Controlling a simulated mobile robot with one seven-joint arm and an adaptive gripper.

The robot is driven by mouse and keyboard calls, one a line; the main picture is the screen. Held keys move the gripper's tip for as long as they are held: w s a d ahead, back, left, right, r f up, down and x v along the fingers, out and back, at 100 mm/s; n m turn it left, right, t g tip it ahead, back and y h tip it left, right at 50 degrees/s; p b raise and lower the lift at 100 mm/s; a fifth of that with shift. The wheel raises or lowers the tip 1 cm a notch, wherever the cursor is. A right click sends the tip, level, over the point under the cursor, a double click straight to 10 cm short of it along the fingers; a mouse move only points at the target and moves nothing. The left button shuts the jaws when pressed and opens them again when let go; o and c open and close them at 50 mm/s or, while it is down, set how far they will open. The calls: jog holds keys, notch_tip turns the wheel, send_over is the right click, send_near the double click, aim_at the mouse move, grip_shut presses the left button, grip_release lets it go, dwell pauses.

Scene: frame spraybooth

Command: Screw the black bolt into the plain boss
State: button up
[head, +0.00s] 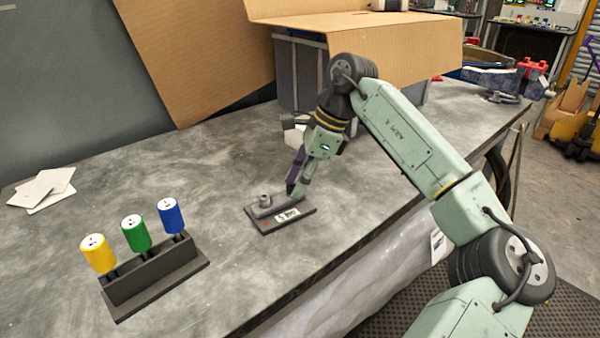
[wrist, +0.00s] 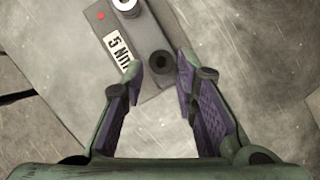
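A dark plate (head: 281,219) with a white "5 N..." label and a red dot lies on the bench; it also shows in the wrist view (wrist: 95,18). A pale ringed boss (head: 264,200) stands at its left end, cut by the top edge in the wrist view (wrist: 126,4). A dark round piece (wrist: 162,62) stands at the other end; I cannot tell whether it is the black bolt, a boss, or both. My gripper (head: 294,188) points down at that end. In the wrist view its fingertips (wrist: 160,72) are apart, one on each side of the round piece.
A black rack (head: 152,275) at the front left holds yellow (head: 98,254), green (head: 135,233) and blue (head: 171,215) capped cylinders. White cards (head: 45,190) lie at far left. A grey bin (head: 300,75) and cardboard stand behind. Bench around the plate is mostly clear.

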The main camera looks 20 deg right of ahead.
jog(key=shift+w+n+g+p, duration=0.1)
jog(key=shift+n+g+p, duration=0.25)
jog(key=shift+n, duration=0.55)
jog(key=shift+w+a+r+n+g+p, duration=0.1)
jog(key=shift+n+g+p, duration=0.1)
jog(key=shift+n+p, duration=0.25)
jog(key=shift+w+r+n+g+p, duration=0.15)
jog(key=shift+n+p, duration=0.15)
jog(key=shift+n, duration=0.25)
jog(key=shift+n+g+p, duration=0.3)
jog(key=shift+n+p, duration=0.05)
jog(key=shift+n, duration=0.25)
jog(key=shift+f+n, duration=0.3)
jog(key=shift+n, duration=0.3)
jog(key=shift+c, duration=0.4)
